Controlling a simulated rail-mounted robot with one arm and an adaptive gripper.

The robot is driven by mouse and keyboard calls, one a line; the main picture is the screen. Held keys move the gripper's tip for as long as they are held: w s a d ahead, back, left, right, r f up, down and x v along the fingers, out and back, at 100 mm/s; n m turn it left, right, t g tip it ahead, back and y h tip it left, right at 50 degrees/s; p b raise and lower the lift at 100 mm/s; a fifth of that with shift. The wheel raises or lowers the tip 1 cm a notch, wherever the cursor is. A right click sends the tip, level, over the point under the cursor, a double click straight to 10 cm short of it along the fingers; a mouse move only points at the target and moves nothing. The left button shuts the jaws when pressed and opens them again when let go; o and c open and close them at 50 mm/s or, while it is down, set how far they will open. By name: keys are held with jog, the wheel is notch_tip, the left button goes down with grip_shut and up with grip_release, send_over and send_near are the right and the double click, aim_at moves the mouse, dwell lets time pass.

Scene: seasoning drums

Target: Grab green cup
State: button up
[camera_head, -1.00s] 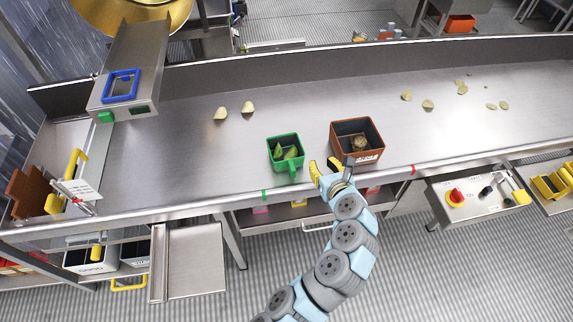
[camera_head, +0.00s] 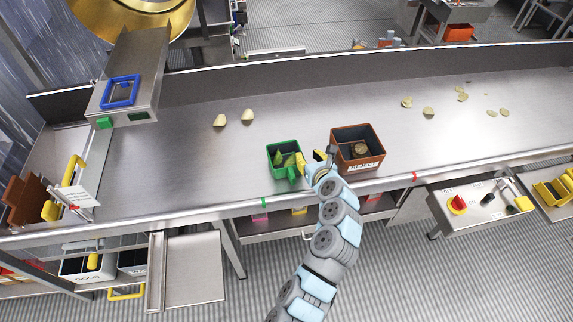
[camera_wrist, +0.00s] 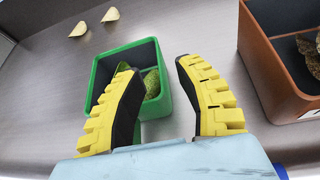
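The green cup (camera_head: 284,156) is a square green container on the steel counter, holding green pieces. In the wrist view the green cup (camera_wrist: 178,86) stands just beyond my fingers, with green crisps inside. My gripper (camera_head: 313,158) is at the cup's right side, between it and the brown box. In the wrist view my gripper (camera_wrist: 155,78) is open, its yellow and black fingers spread. The left finger overlaps the cup in the picture and hides part of its front and handle. The right finger is to the right of the cup. I cannot tell whether either finger touches it.
A brown box (camera_head: 374,166) with crisps inside stands close to the right of my gripper. Loose crisps (camera_head: 248,116) lie behind the cup, and several more (camera_head: 428,111) lie to the right. The counter (camera_head: 190,160) left of the cup is clear.

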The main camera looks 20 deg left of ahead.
aim_at(300, 149)
jog(key=shift+x, duration=1)
jog(key=shift+w+a+f+b, duration=0.55)
jog(key=shift+w+a+f, duration=0.35)
jog(key=shift+a, duration=0.15)
jog(key=shift+x, duration=1.1)
grip_shut()
